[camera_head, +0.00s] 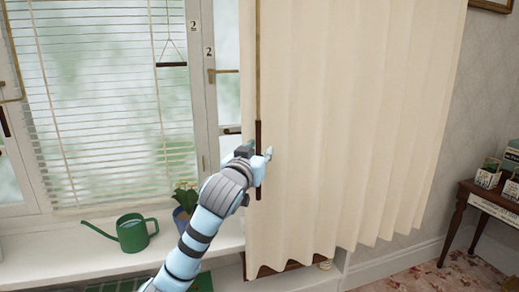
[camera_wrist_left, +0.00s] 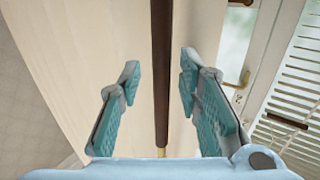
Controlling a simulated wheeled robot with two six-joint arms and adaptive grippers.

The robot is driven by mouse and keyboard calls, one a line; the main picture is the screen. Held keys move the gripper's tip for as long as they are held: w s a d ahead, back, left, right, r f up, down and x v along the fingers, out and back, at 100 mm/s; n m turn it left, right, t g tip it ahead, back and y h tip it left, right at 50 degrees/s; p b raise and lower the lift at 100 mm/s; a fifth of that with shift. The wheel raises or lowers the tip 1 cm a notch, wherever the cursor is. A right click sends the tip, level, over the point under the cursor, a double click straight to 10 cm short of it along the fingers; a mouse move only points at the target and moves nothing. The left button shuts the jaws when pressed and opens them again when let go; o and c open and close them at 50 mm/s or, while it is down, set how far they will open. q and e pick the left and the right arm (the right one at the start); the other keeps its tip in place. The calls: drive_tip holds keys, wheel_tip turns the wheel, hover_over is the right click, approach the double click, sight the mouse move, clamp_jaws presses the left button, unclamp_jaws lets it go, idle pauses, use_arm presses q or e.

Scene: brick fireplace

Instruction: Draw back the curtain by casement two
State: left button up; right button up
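The cream curtain (camera_head: 350,120) hangs in folds at the middle and right of the head view, over the right side of the window. A thin draw rod with a dark wooden handle (camera_head: 258,140) hangs at its left edge. The number 2 shows on the window frame (camera_head: 209,60) left of the curtain. My left gripper (camera_head: 262,156) is at the handle. In the left wrist view its fingers (camera_wrist_left: 160,82) are open on either side of the dark handle (camera_wrist_left: 162,60), with gaps on both sides. The curtain (camera_wrist_left: 90,50) lies behind. My right gripper is not in view.
A green watering can (camera_head: 132,233) and a plant in a blue pot (camera_head: 184,208) stand on the white sill (camera_head: 60,250) beside my left arm. Venetian blinds (camera_head: 100,100) cover the window at left. A wooden side table (camera_head: 465,195) with small boxes stands at right.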

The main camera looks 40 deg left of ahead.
use_arm(q)
drive_tip(key=shift+a+r, duration=0.1)
drive_tip(key=shift+a, duration=0.05)
drive_tip(key=shift+w, duration=0.1)
clamp_jaws()
